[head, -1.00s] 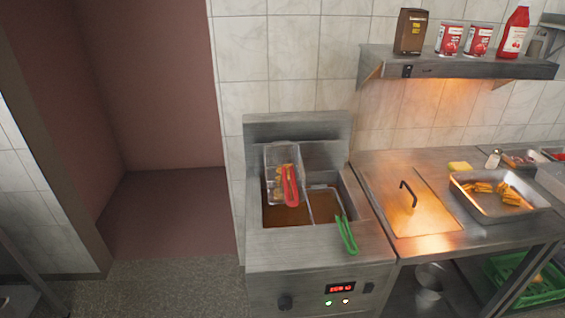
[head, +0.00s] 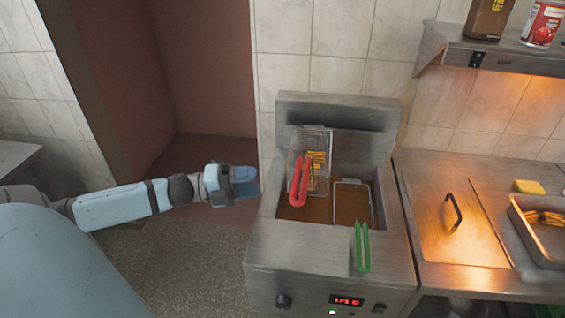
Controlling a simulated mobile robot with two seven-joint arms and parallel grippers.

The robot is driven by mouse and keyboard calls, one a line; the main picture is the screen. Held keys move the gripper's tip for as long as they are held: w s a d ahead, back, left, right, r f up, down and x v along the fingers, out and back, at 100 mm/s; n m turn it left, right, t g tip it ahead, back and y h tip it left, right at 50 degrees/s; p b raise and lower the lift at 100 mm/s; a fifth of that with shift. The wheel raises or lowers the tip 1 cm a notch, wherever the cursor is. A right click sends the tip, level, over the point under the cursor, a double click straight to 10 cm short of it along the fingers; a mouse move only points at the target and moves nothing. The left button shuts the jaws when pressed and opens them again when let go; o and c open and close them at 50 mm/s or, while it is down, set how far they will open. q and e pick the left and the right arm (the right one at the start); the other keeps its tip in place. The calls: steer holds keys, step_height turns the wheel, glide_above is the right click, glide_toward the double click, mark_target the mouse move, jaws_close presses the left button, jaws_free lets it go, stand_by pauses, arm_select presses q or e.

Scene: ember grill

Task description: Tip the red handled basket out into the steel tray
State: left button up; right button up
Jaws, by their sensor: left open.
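The red handled basket (head: 322,186) is a wire basket holding some yellow fries. It sits raised at the back left of the fryer (head: 262,256), with its red handle (head: 299,182) toward the front. My left gripper (head: 246,182) is open and empty, just left of the fryer and apart from the red handle. The steel tray (head: 520,229) lies on the counter at the right edge, partly cut off, with golden food in it. My right gripper is not in view.
A second basket (head: 352,188) with a green handle (head: 361,247) sits low in the fryer's right side. A steel lid (head: 430,240) with an upright black handle (head: 454,211) lies between fryer and tray. A yellow block (head: 528,187) stands behind the tray. A shelf (head: 500,54) hangs above.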

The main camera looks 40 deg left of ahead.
mark_target(306, 174)
arm_select(q)
steer(key=p+x, duration=0.2)
steer(key=x, duration=0.9)
steer(key=shift+w+d+r, duration=0.15)
steer(key=shift+w+d, duration=0.05)
steer(key=shift+w, duration=0.05)
steer(key=shift+w+d+p, duration=0.3)
steer(key=shift+w+d, duration=0.05)
steer(key=shift+d, duration=0.1)
steer(key=shift+w+d, duration=0.1)
steer(key=shift+w, duration=0.05)
